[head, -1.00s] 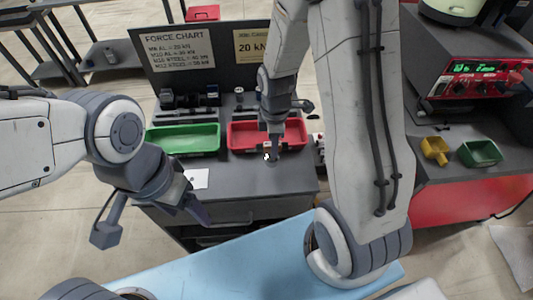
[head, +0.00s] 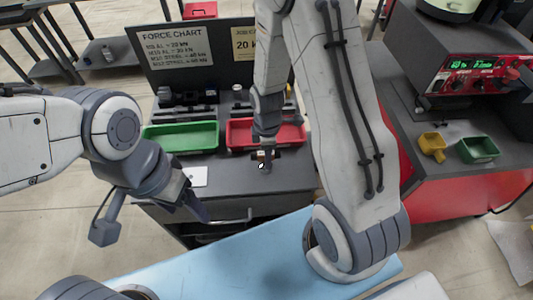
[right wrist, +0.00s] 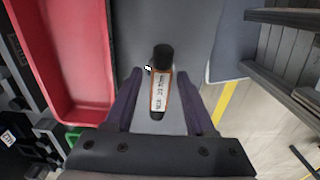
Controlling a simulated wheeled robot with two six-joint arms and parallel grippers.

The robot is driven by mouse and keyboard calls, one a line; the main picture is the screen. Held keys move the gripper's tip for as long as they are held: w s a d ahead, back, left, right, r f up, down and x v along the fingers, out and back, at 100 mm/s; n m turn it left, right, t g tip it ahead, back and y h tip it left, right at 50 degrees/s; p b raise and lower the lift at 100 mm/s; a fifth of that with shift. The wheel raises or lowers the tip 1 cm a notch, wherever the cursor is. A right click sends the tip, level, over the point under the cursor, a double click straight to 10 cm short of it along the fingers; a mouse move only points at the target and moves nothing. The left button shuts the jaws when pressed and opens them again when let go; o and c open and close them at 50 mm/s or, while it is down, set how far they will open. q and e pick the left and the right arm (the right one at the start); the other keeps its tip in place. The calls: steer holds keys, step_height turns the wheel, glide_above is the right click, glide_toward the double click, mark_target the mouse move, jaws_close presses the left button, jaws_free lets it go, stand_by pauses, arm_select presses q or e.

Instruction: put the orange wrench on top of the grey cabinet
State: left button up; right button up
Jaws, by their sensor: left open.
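The orange wrench (right wrist: 162,92), with black ends and a white label, lies between the fingers of my right gripper (right wrist: 160,76) in the right wrist view. Gaps show between the wrench and both fingers, so the gripper is open around it. The wrench appears to rest on the grey cabinet (head: 240,182), on its top in front of the bins. In the head view my right gripper (head: 265,163) points down there and mostly hides the wrench. My left gripper (head: 150,216) is open and empty, in front of the cabinet's left side.
A green bin (head: 181,138) and a red bin (head: 292,136) stand on the cabinet behind the wrench. A white card (head: 196,176) lies at left. At right, a bench holds a red-fronted device (head: 478,75), a yellow bin (head: 432,146) and a small green bin (head: 478,149).

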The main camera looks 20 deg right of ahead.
step_height(320, 180, up, 12)
steer(key=s+a+r+m, duration=0.3)
steer(key=s+a, duration=0.3)
steer(key=s, duration=0.3)
steer(key=s+a+r+m+y, duration=0.1)
steer(key=s+a+r+m, duration=0.3)
steer(key=s+a, duration=0.3)
steer(key=shift+s+r+m, duration=0.3)
steer(key=shift+s+r, duration=0.4)
steer(key=shift+s, duration=0.45)
